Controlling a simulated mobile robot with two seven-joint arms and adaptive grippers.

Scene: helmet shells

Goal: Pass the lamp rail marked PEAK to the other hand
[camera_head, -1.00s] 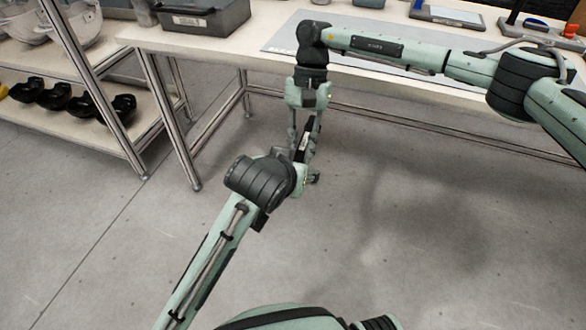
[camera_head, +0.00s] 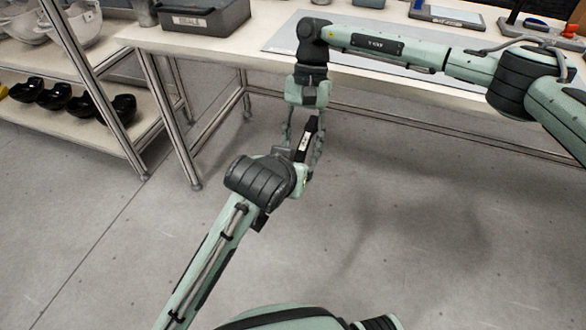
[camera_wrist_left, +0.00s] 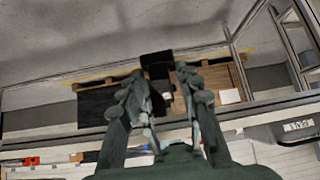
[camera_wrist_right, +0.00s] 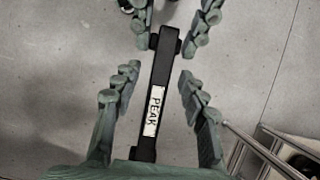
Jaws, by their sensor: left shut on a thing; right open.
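The lamp rail marked PEAK (camera_wrist_right: 158,98) is a slim black bar with a white label, which reads PEAK in the right wrist view. My left gripper (camera_wrist_right: 174,30) is shut on the rail's far end there. My right gripper (camera_wrist_right: 156,78) is open, its fingers on either side of the rail, apart from it; the rail's near end lies close to the right palm. In the head view the rail (camera_head: 306,138) is held tilted below the right gripper (camera_head: 303,130). In the left wrist view the rail (camera_wrist_left: 157,64) stands between the left fingers.
The handover is above open floor, in front of a long workbench (camera_head: 228,45). A grey bin (camera_head: 205,17) stands on the bench. A shelf rack at the left holds several black shells (camera_head: 53,97) and pale helmet shells.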

